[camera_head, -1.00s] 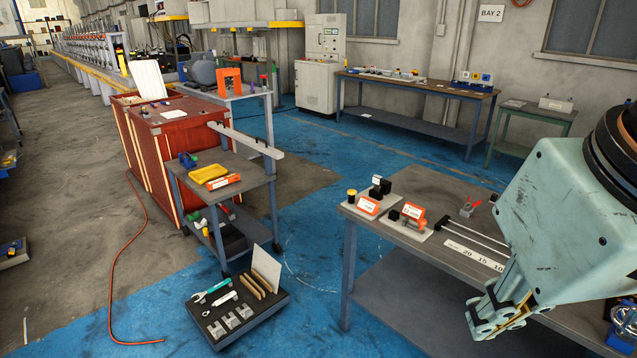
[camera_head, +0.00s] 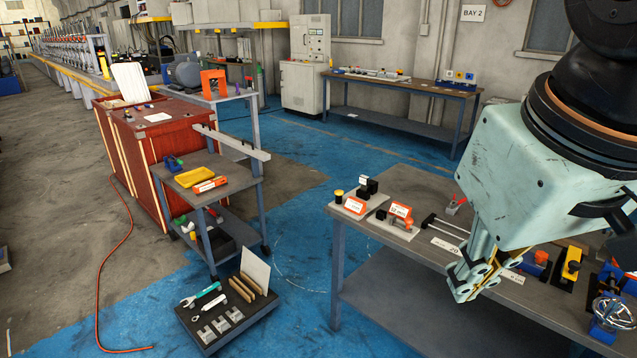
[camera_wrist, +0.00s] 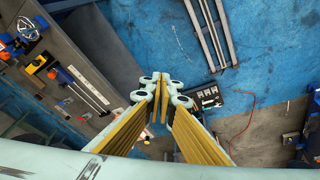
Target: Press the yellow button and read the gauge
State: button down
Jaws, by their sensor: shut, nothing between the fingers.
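A small black cylinder with a yellow top (camera_head: 339,194), which looks like the yellow button, stands on the white plate (camera_head: 347,211) at the left end of the near bench (camera_head: 420,184). Black blocks, one with a pale face (camera_head: 364,180), stand behind it; this may be the gauge, but no reading can be made out. My gripper (camera_head: 461,287) is shut and empty, pointing down by the bench's front edge, right of the yellow-topped cylinder and well apart from it. In the wrist view my gripper (camera_wrist: 159,78) has its fingertips together, over the blue floor beside the bench.
A black rod fixture (camera_head: 444,226) and a yellow-topped black block (camera_head: 572,264) lie farther right. A tool tray (camera_head: 226,313) is on the floor. Blue floor lies open left of the bench.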

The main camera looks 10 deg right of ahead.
jog(key=w+d+r+n+h+p, duration=0.1)
jog(key=w+d+r+n, duration=0.1)
jog(key=w, duration=0.8)
jog(key=w+d+r+n+h+p, duration=0.1)
jog(key=w+d+r+n, duration=0.15)
jog(key=w, duration=0.75)
jog(key=n+t+h+p, duration=0.35)
jog(key=n+p, duration=0.35)
jog(key=n, duration=0.6)
send_over(339, 192)
notch_tip(339, 192, down, 23)
jog(key=shift+g, duration=0.35)
jog(key=shift+f+h, duration=0.2)
jog(key=shift+h, duration=0.05)
jog(key=shift+f+b, duration=2.65)
jog(key=shift+f, duration=1.6)
jog(key=shift+f+b, duration=0.4)
